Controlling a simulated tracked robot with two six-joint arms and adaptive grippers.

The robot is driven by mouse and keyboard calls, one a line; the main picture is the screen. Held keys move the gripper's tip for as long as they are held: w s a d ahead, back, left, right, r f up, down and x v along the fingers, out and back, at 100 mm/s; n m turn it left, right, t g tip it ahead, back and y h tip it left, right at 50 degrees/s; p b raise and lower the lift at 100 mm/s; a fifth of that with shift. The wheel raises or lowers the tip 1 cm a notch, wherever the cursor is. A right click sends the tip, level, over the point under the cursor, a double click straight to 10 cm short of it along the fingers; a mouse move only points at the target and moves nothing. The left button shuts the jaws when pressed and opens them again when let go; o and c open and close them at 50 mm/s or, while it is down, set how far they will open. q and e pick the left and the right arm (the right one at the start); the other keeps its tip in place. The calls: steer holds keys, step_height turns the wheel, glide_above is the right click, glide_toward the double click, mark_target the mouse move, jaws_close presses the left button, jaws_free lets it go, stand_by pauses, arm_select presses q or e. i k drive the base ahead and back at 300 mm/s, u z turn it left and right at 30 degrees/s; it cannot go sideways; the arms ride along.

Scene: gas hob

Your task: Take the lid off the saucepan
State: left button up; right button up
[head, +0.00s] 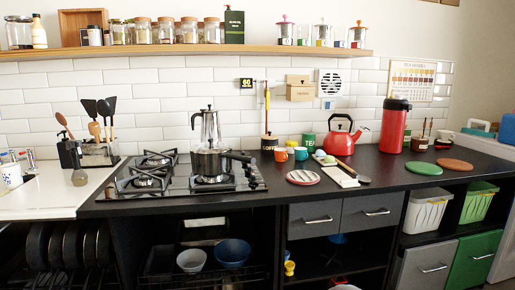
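A small steel saucepan (207,165) stands upright on the right front burner of the gas hob (178,184). Its dark handle (240,156) points right. A lid (210,151) appears to sit on its top, though the edge between lid and pan is too small to make out clearly. A tall steel coffee pot (208,126) stands right behind the saucepan, and the saucepan hides its lower part. Neither of my grippers shows in the head view.
The left burners (145,181) are empty. A utensil holder (98,153) stands left of the hob. Right of it are several cups, a striped round mat (303,177), a red kettle (341,139) and a red flask (395,126). The counter front right of the hob is mostly clear.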

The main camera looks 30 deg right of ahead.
mark_target(210, 147)
steer(key=z, duration=0.6)
steer(key=i, duration=0.4)
steer(key=z, duration=0.5)
steer(key=i, duration=0.6)
steer(key=u, duration=0.2)
steer(key=k, duration=0.9)
steer(key=z, duration=0.15)
steer(key=i, duration=0.95)
steer(key=u, duration=0.05)
